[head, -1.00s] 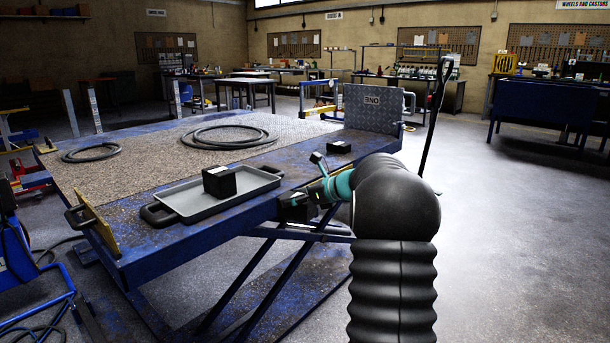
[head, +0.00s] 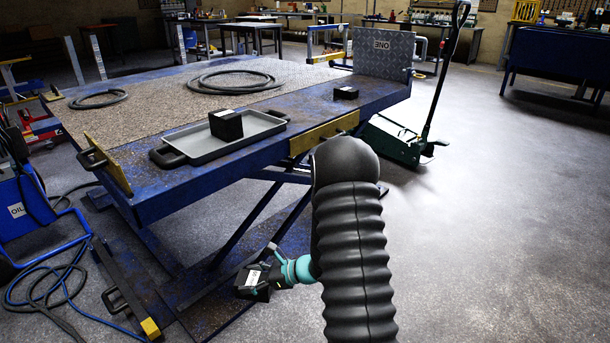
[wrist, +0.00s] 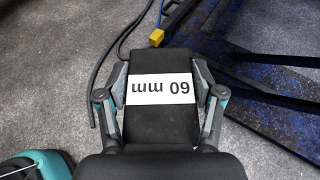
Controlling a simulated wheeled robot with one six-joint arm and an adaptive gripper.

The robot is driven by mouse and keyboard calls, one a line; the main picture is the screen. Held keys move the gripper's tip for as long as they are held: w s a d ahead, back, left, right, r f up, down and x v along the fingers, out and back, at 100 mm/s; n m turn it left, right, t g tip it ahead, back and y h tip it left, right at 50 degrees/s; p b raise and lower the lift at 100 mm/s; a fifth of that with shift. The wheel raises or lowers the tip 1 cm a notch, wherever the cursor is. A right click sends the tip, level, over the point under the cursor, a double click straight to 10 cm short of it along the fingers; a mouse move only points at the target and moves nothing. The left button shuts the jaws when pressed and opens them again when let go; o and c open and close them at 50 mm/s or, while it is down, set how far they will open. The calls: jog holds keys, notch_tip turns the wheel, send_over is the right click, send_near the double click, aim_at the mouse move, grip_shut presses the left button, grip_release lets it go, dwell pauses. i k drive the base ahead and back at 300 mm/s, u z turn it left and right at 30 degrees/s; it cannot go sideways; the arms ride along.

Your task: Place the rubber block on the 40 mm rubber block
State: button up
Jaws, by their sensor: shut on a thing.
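My gripper (wrist: 161,85) is shut on a black rubber block (wrist: 161,122) with a white label that reads "60 mm" upside down in the wrist view. In the head view the held block (head: 252,289) is low beside the blue lift table, well below its top. A black block (head: 226,125) stands in the grey tray on the table. A smaller, flatter black block (head: 346,93) lies on the table's blue right part. I cannot read a size on either, so I cannot tell which is the 40 mm one. My arm hides part of the table's near edge.
The blue lift table (head: 300,110) carries the grey tray (head: 205,153) and coiled hoses (head: 232,82). A plate (head: 381,49) stands upright at its far end. A green jack (head: 395,140) with a long handle is at right. Blue hose (head: 65,300) lies on the floor at left; floor at right is clear.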

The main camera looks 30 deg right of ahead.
aim_at(346, 89)
jog(key=z, duration=0.5)
jog(key=k, duration=0.6)
jog(key=z, duration=1.15)
jog(key=i, duration=0.75)
jog(key=z, duration=0.35)
jog(key=i, duration=1.1)
jog(key=u, duration=1.2)
jog(key=i, duration=0.7)
jog(key=u, duration=0.8)
